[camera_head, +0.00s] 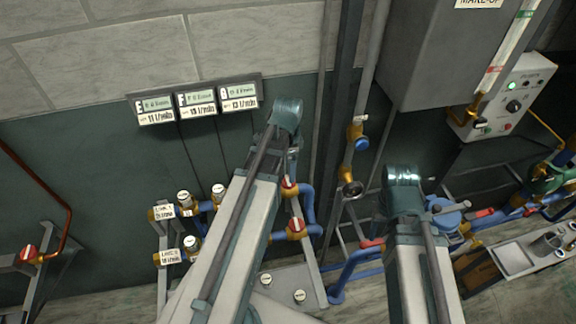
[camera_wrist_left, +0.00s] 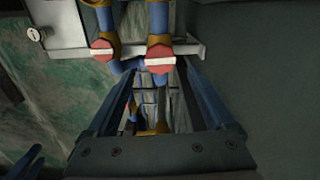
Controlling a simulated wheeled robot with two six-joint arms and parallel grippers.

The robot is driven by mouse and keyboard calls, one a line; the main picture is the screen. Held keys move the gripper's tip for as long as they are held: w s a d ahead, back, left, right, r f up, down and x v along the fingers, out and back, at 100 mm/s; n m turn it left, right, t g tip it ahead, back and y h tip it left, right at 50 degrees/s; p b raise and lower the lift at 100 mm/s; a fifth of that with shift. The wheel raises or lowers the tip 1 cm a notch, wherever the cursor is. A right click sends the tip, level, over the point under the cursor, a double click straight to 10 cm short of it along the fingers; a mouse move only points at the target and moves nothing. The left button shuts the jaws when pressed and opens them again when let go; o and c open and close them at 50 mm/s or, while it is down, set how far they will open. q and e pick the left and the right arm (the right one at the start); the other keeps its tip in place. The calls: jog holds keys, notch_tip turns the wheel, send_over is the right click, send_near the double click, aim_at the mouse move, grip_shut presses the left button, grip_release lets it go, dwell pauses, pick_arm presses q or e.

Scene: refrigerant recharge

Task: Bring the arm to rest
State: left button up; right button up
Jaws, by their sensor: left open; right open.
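My left arm rises from the bottom of the head view, and its bent joint stands in front of the wall. Its gripper is hidden there. In the left wrist view my left gripper (camera_wrist_left: 156,78) is open, with two dark fingers apart and nothing gripped between them. A red valve knob with a white bar (camera_wrist_left: 160,59) appears just beyond the fingertips; I cannot tell the distance. A second red knob (camera_wrist_left: 103,50) is to its left. My right arm is bent at the lower right of the head view, and its gripper does not show.
Red-handled valves (camera_head: 296,228) on blue pipes stand right beside my left arm. Three flow displays (camera_head: 197,102) hang on the wall. A grey cabinet (camera_head: 435,55) and a control panel (camera_head: 507,98) are at right. A blue valve (camera_head: 443,212) lies near my right arm.

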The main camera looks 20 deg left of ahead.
pick_arm(q)
jog(key=shift+r, duration=0.65)
jog(key=shift+f, duration=0.1)
pick_arm(e)
jog(key=shift+r, duration=0.5)
pick_arm(q)
jog(key=s+d+f+n+b, duration=0.2)
jog(key=s+d, duration=0.1)
jog(key=d, duration=0.3)
jog(key=s+d+f+n+b, duration=0.2)
jog(key=s+d+f+b, duration=0.1)
jog(key=d, duration=0.4)
jog(key=s+d+f+n+y+b, duration=0.1)
jog(key=s+d+f+n+b, duration=0.1)
jog(key=s+d, duration=0.3)
jog(key=shift+d+f, duration=0.25)
jog(key=shift+d, duration=0.8)
pick_arm(e)
notch_tip(320, 180, down, 8)
jog(key=shift+r, duration=0.2)
